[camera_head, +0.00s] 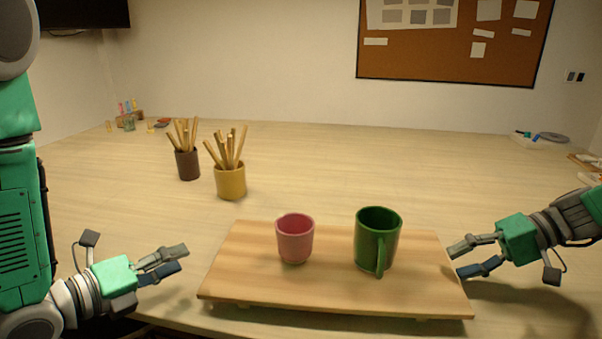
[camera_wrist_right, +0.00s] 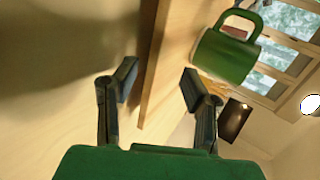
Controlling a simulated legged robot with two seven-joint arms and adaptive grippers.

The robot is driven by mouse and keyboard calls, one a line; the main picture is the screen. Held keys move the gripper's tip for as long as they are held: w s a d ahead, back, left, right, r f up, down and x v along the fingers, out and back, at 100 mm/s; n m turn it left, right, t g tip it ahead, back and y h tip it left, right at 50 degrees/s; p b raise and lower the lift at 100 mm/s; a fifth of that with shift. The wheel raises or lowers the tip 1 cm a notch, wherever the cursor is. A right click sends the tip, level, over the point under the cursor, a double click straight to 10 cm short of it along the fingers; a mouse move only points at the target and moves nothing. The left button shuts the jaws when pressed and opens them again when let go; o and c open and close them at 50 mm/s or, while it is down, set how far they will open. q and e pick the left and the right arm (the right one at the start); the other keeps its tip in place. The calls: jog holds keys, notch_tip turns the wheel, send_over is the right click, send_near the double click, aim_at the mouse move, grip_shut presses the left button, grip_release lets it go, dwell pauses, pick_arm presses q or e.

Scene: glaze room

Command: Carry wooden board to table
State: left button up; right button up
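The wooden board (camera_head: 334,285) rests on low feet on the large pale table (camera_head: 120,190), near its front edge. A pink cup (camera_head: 294,240) and a green mug (camera_head: 377,240) stand upright on it. My left gripper (camera_head: 174,260) is open and empty, left of the board and apart from it. My right gripper (camera_head: 473,258) is open at the board's right edge. In the right wrist view the board (camera_wrist_right: 160,75) runs edge-on between the spread fingers of my right gripper (camera_wrist_right: 158,82), and the green mug (camera_wrist_right: 226,55) is beyond. I cannot tell whether the fingers touch the board.
A brown pot (camera_head: 187,165) and a yellow pot (camera_head: 230,182), both holding wooden sticks, stand behind the board to the left. Small bottles and jars (camera_head: 128,118) are at the far left. A grey coil (camera_head: 553,137) lies far right.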

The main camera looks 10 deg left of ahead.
pick_arm(q)
jog(key=shift+d, duration=0.1)
pick_arm(e)
jog(key=v, duration=0.9)
jog(key=shift+d, duration=0.3)
pick_arm(q)
jog(key=shift+d, duration=0.1)
pick_arm(e)
jog(key=shift+w+d+r, duration=0.1)
jog(key=shift+d, duration=0.25)
jog(key=shift+a, duration=0.1)
pick_arm(q)
jog(key=shift+a, duration=0.25)
pick_arm(e)
jog(key=shift+a+r, duration=0.1)
jog(key=shift+a, duration=0.1)
